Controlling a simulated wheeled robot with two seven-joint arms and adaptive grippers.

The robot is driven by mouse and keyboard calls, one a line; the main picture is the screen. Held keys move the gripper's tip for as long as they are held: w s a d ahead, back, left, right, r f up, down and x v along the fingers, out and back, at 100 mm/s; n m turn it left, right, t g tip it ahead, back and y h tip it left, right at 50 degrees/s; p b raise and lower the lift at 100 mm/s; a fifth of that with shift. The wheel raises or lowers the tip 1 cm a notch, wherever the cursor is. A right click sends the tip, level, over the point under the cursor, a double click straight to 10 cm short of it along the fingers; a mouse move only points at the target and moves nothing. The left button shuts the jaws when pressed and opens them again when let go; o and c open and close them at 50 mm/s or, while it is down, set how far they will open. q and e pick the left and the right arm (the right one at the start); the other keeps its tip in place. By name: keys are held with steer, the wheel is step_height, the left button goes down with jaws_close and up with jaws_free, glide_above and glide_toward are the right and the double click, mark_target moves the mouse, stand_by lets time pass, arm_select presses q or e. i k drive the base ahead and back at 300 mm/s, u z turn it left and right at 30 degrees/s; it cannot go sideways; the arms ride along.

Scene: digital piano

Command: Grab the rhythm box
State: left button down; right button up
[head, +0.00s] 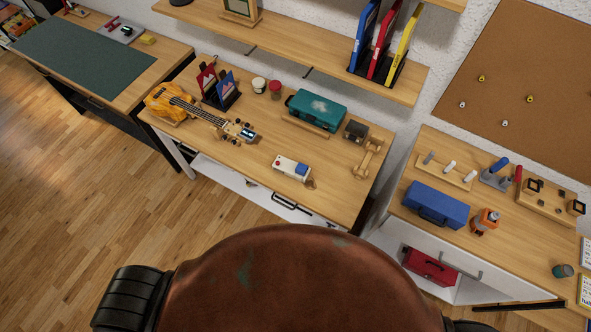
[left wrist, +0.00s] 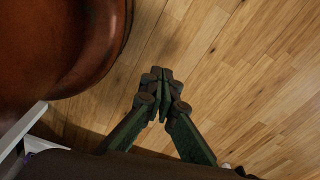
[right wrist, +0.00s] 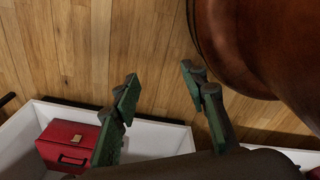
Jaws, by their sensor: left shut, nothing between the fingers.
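The likely rhythm box is a small white box (head: 291,167) with a blue part and red marks, on the front part of the middle wooden table in the head view. No label on it is readable. My left gripper (left wrist: 161,78) has its fingertips together with nothing between them, above the wooden floor. My right gripper (right wrist: 160,80) has its fingers apart and is empty, also over the floor. Neither gripper shows in the head view, and the white box shows in neither wrist view.
On the middle table (head: 240,172) are a ukulele (head: 188,108), a teal case (head: 316,110), a dark box (head: 355,131) and a wooden dumbbell-shaped piece (head: 368,159). The right table holds a blue toolbox (head: 435,204). A red toolbox (right wrist: 73,146) sits in a white compartment below.

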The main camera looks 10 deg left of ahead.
mark_target(287, 167)
steer(key=k, duration=1.05)
steer(key=u, duration=0.45)
steer(key=i, duration=0.5)
steer(key=u, duration=0.55)
